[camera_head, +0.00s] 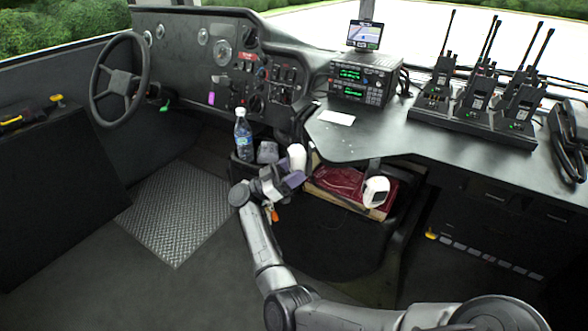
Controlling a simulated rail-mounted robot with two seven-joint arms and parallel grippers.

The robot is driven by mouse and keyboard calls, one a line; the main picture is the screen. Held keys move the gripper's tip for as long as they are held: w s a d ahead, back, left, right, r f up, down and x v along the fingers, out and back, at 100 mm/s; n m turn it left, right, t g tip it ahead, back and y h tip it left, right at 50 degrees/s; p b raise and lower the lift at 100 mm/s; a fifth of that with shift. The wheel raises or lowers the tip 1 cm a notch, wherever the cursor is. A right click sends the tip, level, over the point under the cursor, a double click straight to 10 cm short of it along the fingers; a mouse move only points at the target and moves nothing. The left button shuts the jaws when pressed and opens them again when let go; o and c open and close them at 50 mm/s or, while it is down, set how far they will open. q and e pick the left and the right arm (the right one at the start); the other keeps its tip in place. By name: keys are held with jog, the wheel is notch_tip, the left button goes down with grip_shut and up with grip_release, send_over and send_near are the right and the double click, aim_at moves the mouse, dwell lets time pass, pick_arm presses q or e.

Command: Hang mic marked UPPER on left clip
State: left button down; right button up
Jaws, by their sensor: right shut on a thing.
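A white mic (297,157) stands roughly upright just left of the desk's front edge. My right gripper (292,179) is at its lower end and appears shut on it. A second white mic (376,191) with a greyish face hangs below the desk's front edge, to the right, at a dark clip (374,166). The left clip is hard to make out behind the held mic. No marking is readable on either mic. My left gripper is out of view.
A water bottle (243,135) stands in a dark holder left of the held mic. A red binder (343,182) lies in an open box below the desk. A radio unit (363,82) and charging handheld radios (476,98) stand on the desk (385,135). A steering wheel (120,80) is far left.

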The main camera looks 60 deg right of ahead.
jog(key=shift+f, duration=0.3)
jog(key=shift+f+b, duration=0.35)
jog(key=shift+f, duration=0.15)
jog(key=shift+f, duration=0.1)
dwell(0.7)
jog(key=shift+f, duration=0.2)
dwell(0.4)
jog(key=o, duration=0.9)
